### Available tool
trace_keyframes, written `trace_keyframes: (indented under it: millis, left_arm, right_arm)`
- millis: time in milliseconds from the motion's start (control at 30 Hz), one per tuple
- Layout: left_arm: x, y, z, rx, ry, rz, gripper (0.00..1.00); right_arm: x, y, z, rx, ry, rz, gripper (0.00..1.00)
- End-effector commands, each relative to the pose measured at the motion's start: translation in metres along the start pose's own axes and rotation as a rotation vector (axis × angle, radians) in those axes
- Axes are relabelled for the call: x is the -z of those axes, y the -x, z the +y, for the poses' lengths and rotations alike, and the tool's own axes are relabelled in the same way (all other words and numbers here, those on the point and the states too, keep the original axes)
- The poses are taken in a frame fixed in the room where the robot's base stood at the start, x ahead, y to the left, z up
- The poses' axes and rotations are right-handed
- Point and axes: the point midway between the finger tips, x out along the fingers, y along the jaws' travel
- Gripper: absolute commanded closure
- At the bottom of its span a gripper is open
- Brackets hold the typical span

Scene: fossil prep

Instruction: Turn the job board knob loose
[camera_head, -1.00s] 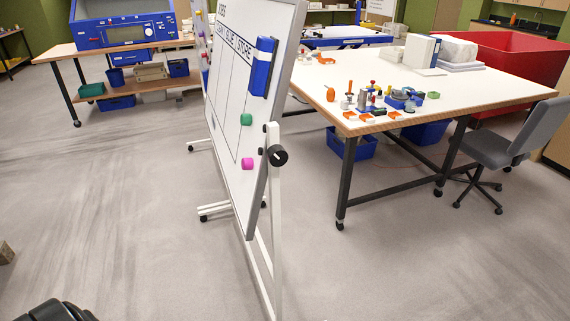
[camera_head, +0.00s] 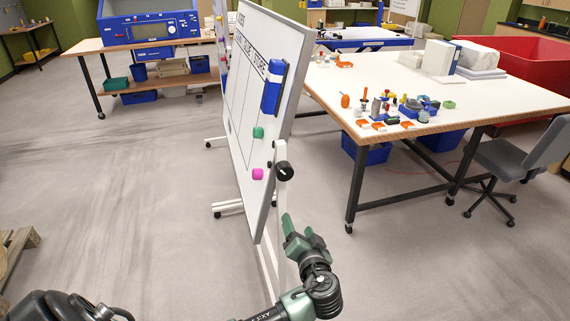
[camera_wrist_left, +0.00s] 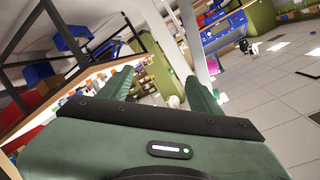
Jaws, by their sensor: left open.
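The job board (camera_head: 250,110) is a white whiteboard on a white wheeled stand, seen nearly edge-on in the head view. I cannot make out the knob in that view. My right gripper is not in view.
A blue holder (camera_head: 273,88), a green magnet (camera_head: 258,132) and a pink magnet (camera_head: 257,174) are on the board. A worktable (camera_head: 480,105) with small tools stands to the right, with a grey chair (camera_head: 525,155). The floor left of the board is open.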

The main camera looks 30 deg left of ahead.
Motion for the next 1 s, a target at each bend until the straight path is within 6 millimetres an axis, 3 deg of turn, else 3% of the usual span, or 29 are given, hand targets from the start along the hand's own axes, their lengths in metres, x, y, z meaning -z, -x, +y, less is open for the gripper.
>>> trace_keyframes:
  millis: [33, 100, 233, 367, 800, 1000]
  left_arm:
    - [0.035, 0.011, -0.03, 0.059, 0.071, 0.045, 0.37]
    - [0.061, 0.025, -0.061, 0.128, 0.155, 0.086, 0.37]
    - [0.085, 0.04, -0.094, 0.2, 0.253, 0.127, 0.37]
    - [0.092, 0.037, -0.104, 0.22, 0.276, 0.138, 0.37]
    - [0.098, -0.024, -0.118, 0.217, 0.271, 0.136, 0.37]
    - [0.097, -0.032, -0.117, 0.215, 0.273, 0.135, 0.37]
  right_arm:
    - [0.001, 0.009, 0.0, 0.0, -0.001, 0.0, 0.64]
    - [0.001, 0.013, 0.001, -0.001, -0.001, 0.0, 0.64]
    - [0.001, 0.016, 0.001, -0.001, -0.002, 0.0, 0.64]
    - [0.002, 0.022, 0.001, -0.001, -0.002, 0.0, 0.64]
    - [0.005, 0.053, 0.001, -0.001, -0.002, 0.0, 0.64]
    - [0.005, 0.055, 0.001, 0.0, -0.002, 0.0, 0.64]
